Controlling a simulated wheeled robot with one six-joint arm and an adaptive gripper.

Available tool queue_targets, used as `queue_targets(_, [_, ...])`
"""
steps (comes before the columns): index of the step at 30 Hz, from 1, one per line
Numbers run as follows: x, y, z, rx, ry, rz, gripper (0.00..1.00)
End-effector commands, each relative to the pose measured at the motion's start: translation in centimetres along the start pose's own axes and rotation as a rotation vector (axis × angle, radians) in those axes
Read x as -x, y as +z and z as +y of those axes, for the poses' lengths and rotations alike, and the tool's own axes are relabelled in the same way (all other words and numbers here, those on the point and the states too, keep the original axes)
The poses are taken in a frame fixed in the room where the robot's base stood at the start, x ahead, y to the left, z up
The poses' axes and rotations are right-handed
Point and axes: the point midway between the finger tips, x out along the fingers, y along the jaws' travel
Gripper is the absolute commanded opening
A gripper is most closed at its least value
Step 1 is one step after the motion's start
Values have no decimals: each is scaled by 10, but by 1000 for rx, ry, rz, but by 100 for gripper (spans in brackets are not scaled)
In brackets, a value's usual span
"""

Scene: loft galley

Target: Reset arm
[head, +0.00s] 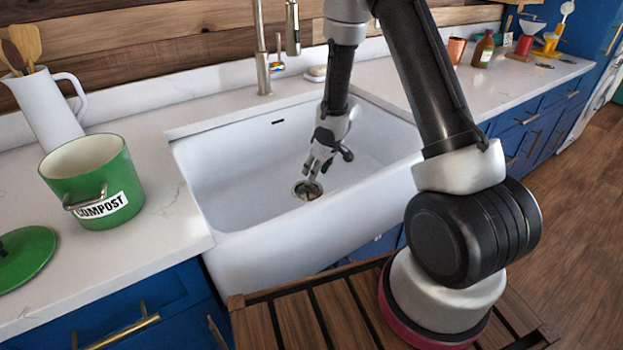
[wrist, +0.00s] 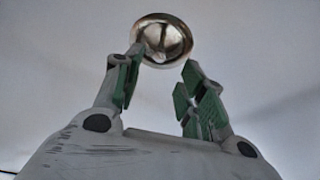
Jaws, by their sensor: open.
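My arm reaches from the wooden slatted platform over the white sink (head: 240,190). My gripper (head: 318,170) points down inside the basin, above the metal drain (head: 307,190). In the wrist view my gripper (wrist: 155,80) has its two green-padded fingers apart with nothing between them. The round drain (wrist: 162,40) shows beyond the fingertips. The gap between the fingertips and the basin floor is hard to judge.
A green compost pot (head: 85,170) stands left of the sink, with its green lid (head: 25,255) beside it. A white pitcher (head: 45,105) holds wooden utensils. The faucet (head: 262,60) rises behind the basin, near my arm. Bottles and a copper cup (head: 456,50) stand at the right.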

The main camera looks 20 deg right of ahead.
Motion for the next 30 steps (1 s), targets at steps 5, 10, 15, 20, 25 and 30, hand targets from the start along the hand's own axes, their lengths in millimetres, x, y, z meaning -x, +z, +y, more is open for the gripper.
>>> queue_targets(5, [18, 0, 0, 0, 1, 2, 41])
queue_targets(10, [29, -2, 4, -5, 16, 3, 41])
queue_targets(15, [96, -12, 29, -43, 122, 9, 41])
queue_targets(20, [198, -2, 49, -134, 248, 1, 41])
queue_targets(25, [295, 33, 44, -249, 317, -8, 41])
queue_targets(30, [372, 83, 13, -359, 316, -11, 41])
